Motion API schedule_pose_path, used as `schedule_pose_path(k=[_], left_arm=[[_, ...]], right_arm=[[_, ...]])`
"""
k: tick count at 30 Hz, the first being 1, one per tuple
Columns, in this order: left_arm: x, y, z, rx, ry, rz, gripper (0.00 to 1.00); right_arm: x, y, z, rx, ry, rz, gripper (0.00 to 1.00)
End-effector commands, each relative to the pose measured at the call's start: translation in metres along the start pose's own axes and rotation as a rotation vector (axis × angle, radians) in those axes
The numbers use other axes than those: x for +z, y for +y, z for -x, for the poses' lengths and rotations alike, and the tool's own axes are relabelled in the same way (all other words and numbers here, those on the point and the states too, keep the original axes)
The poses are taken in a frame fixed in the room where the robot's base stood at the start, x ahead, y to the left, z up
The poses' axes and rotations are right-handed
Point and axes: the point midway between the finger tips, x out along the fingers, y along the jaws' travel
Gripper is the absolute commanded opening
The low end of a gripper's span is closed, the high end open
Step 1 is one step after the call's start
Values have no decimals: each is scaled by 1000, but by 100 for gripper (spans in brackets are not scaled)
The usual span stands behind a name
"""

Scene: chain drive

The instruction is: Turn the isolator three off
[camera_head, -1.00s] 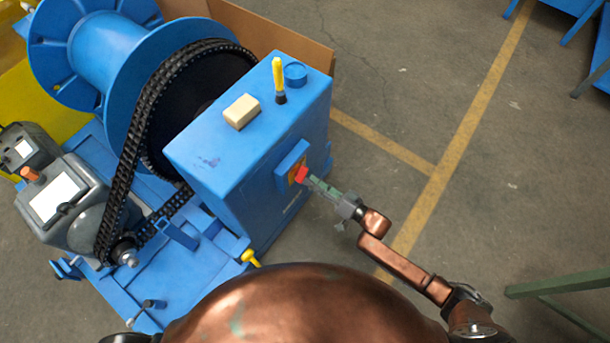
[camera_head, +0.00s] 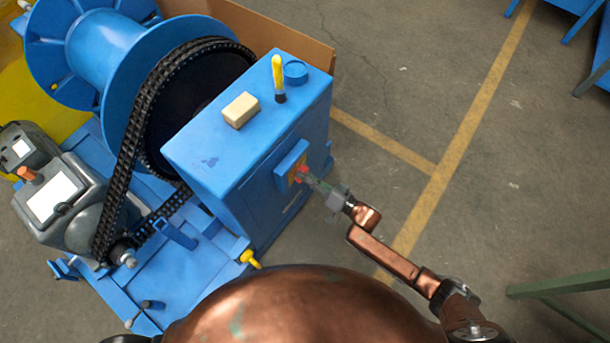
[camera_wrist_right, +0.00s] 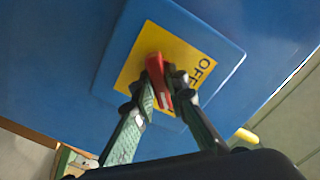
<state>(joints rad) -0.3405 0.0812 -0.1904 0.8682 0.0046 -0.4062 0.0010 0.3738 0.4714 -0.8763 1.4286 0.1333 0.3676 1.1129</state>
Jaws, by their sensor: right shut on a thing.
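The isolator is a red handle (camera_wrist_right: 157,80) on a yellow plate (camera_wrist_right: 187,62) with black lettering, of which "OFF" can be read in the right wrist view. In the head view the red handle (camera_head: 301,172) shows on the right face of the blue cabinet (camera_head: 235,185). My right gripper (camera_wrist_right: 160,90) is shut on the red handle, one finger on each side. In the head view my right gripper (camera_head: 312,181) reaches the handle from the right. The fingers hide part of the handle and the plate. My left gripper does not show.
On the cabinet top are a tan block (camera_head: 241,110), a yellow-handled tool (camera_head: 279,77) and a blue round cap (camera_head: 295,72). A chain (camera_head: 131,150) runs beside the cabinet to a large blue drum (camera_head: 105,45).

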Motion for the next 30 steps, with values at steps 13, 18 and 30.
schedule_pose_path(k=[13, 18, 30], left_arm=[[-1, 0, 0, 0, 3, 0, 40], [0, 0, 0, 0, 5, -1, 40], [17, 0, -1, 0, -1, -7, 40]], right_arm=[[0, 0, 0, 1, 0, 9, 0], [0, 1, 0, 2, 0, 58, 0], [0, 0, 1, 2, 0, 365, 0]])
